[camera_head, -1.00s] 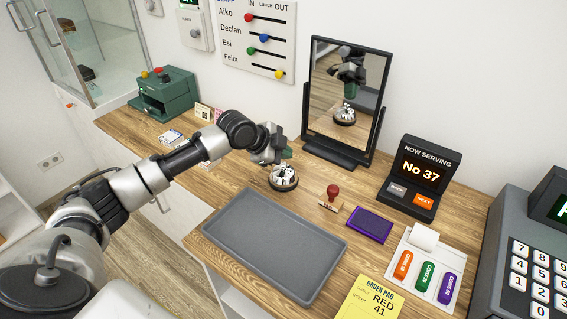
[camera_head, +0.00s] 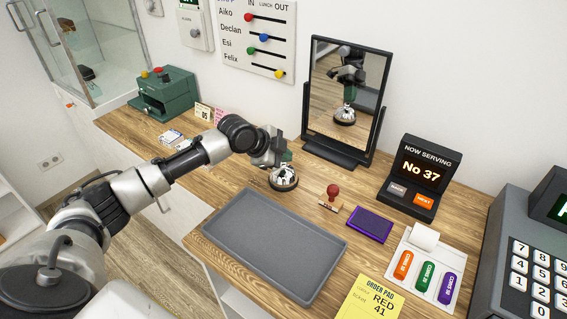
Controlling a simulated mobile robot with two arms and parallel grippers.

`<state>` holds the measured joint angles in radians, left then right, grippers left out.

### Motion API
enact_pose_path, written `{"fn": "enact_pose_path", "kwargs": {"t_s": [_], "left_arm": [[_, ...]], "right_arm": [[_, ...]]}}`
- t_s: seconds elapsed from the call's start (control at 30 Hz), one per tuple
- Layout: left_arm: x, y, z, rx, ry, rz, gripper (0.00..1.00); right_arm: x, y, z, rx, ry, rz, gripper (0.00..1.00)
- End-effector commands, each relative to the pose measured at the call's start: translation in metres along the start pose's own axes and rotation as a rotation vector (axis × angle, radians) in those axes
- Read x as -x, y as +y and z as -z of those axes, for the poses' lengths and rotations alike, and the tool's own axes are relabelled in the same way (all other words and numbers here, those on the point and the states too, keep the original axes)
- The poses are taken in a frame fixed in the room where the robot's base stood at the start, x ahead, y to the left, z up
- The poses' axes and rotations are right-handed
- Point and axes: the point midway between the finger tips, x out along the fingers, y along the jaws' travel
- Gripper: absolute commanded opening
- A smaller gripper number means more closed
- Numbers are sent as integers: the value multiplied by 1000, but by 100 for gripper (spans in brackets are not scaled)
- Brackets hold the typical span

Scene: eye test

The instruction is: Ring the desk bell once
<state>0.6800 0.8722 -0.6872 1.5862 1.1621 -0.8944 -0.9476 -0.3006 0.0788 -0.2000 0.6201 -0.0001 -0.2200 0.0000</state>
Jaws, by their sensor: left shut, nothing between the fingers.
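The desk bell (camera_head: 284,181) stands on the wooden counter, between the grey tray and the mirror. It has a dark base and a shiny dome. My left arm comes in from the left, and my left gripper (camera_head: 284,165) points down right over the bell. Its fingers are shut and empty. They hide part of the bell's top. The mirror (camera_head: 337,125) shows the gripper's reflection close above the bell's reflection. I cannot tell whether the fingertips touch the bell. My right gripper is not in view.
A grey tray (camera_head: 274,245) lies in front of the bell. A red-handled stamp (camera_head: 333,194) and a purple ink pad (camera_head: 369,224) lie to its right. A "Now Serving" display (camera_head: 413,178) stands farther right. A green box (camera_head: 165,95) stands at the back left.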

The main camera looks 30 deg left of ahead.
Motion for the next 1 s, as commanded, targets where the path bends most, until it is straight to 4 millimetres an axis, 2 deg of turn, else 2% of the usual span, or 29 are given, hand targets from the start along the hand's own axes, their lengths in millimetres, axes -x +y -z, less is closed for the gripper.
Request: {"fn": "enact_pose_path", "kwargs": {"t_s": [0.77,1.0], "left_arm": [[-4,4,-3,0,-1,-1,0],[2,-2,2,0,0,-1,0]], "right_arm": [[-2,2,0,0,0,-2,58],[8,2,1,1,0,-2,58]]}}
